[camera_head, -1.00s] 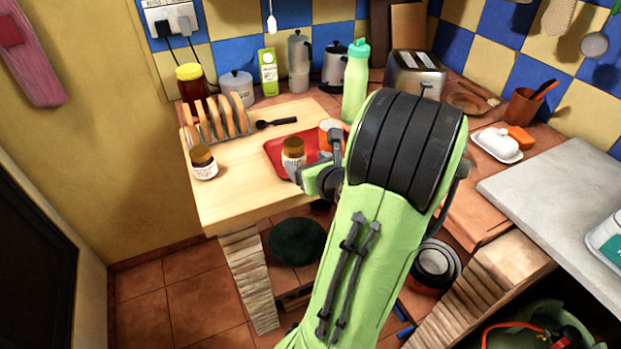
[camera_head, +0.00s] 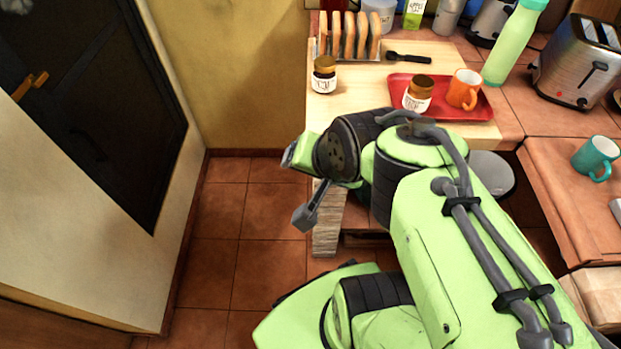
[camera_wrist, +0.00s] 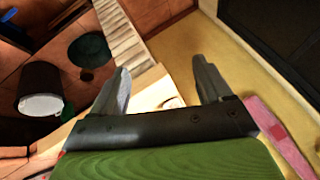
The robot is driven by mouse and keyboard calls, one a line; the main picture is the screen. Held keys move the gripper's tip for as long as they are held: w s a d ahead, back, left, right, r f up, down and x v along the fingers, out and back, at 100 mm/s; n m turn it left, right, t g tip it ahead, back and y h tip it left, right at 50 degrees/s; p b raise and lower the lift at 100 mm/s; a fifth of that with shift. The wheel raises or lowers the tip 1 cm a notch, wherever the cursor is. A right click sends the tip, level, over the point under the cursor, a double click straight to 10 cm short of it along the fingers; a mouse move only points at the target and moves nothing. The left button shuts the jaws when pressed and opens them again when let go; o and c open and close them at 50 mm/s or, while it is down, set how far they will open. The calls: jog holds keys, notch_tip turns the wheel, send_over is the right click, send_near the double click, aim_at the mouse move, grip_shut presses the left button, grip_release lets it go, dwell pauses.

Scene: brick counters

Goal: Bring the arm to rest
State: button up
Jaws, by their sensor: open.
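My gripper (camera_head: 306,212) hangs at the end of my folded green arm, in front of the wooden counter's left front corner and over the floor. In the wrist view both fingers of the gripper (camera_wrist: 165,90) are spread apart with nothing between them. A red tray (camera_head: 468,108) lies on the wooden counter (camera_head: 345,107); a brown-lidded jar (camera_head: 418,94) and an orange mug (camera_head: 463,89) stand on it. A second brown-lidded jar (camera_head: 324,75) stands at the counter's left edge, apart from my gripper.
A toast rack (camera_head: 347,37), a black spoon (camera_head: 409,58), a green bottle (camera_head: 512,42) and a toaster (camera_head: 577,62) stand or lie further back. A teal mug (camera_head: 596,158) is at the right. The tiled floor (camera_head: 222,222) beside the dark door (camera_head: 95,95) is clear.

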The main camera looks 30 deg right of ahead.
jog(key=s+a+r+n+g, duration=0.1)
jog(key=s+a+n, duration=0.2)
jog(key=s+n, duration=0.3)
jog(key=n, duration=0.2)
jog(key=shift+s+r+n, duration=0.15)
jog(key=shift+s+n, duration=0.2)
jog(key=shift+n, duration=0.05)
